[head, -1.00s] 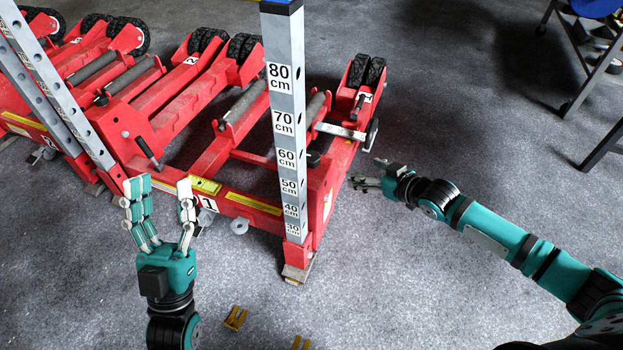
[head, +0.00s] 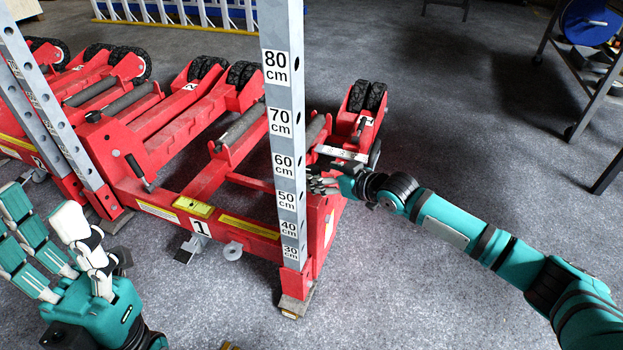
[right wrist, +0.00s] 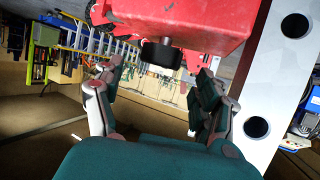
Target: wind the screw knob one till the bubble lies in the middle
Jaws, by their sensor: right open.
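A black knob (right wrist: 160,53), probably screw knob one, hangs below a red frame end in the right wrist view. My right gripper (right wrist: 160,72) is open, with its fingers on either side of the knob and apart from it. In the head view my right gripper (head: 324,183) is beside the measuring post, which partly hides the fingertips; the knob is not clear there. A small yellow level (head: 196,208) sits on the front bar of the red jack marked 1 (head: 262,232); its bubble is too small to make out. My left gripper (head: 48,238) is open and empty at lower left.
A grey measuring post (head: 283,130) with centimetre labels stands at the jack's front corner. Similar posts and red jacks stand to the left. A trolley with a blue reel (head: 588,22) is at upper right.

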